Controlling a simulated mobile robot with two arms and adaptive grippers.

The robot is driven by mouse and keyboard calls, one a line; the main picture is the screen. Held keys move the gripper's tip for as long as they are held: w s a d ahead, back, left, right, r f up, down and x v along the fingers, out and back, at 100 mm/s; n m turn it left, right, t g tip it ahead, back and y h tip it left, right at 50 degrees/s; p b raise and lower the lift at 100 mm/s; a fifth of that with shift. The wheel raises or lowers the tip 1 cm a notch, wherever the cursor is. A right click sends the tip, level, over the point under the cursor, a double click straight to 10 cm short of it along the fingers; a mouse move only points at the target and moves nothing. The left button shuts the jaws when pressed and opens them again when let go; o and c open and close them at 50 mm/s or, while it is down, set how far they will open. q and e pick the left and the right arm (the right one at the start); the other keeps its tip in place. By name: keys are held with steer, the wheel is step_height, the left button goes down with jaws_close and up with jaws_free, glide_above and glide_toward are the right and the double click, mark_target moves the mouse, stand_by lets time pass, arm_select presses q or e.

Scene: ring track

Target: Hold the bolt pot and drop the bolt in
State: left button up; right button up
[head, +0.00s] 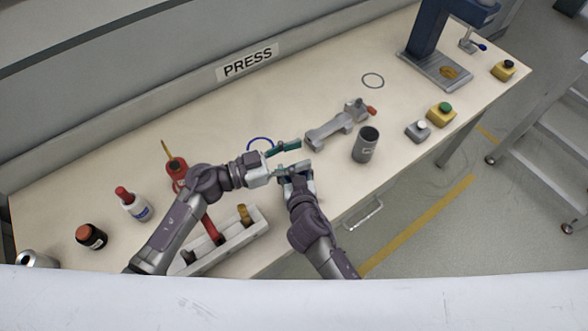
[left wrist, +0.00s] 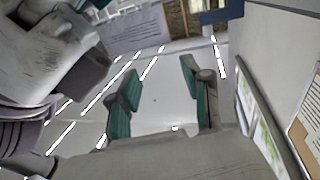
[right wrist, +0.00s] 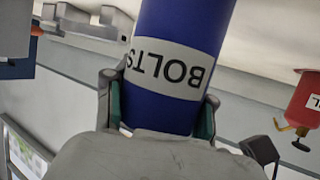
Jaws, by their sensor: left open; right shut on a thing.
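The blue bolt pot, labelled BOLTS (right wrist: 178,75), is between the fingers of my right gripper (right wrist: 158,105) in the right wrist view. My right gripper (head: 297,172) is shut on it above the bench; in the head view only a little blue shows there. The pot's mouth and inside are hidden. My left gripper (head: 284,158) is open right beside the right one. In the left wrist view its green-padded fingers (left wrist: 160,100) stand apart with nothing visible between them. I cannot make out the bolt in any view.
A blue ring (head: 248,140) is marked on the bench behind my left gripper. A grey fixture (head: 335,128) and a dark grey cup (head: 365,148) stand to the right. A tool rack (head: 232,240) lies in front of my left arm. A press (head: 425,45) stands far right.

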arm_select(q)
steer(key=shift+a, duration=0.1)
steer(key=v, duration=1.1)
steer(key=shift+s+a, duration=0.2)
steer(key=shift+a, duration=0.15)
arm_select(e)
steer(key=o, duration=1.2)
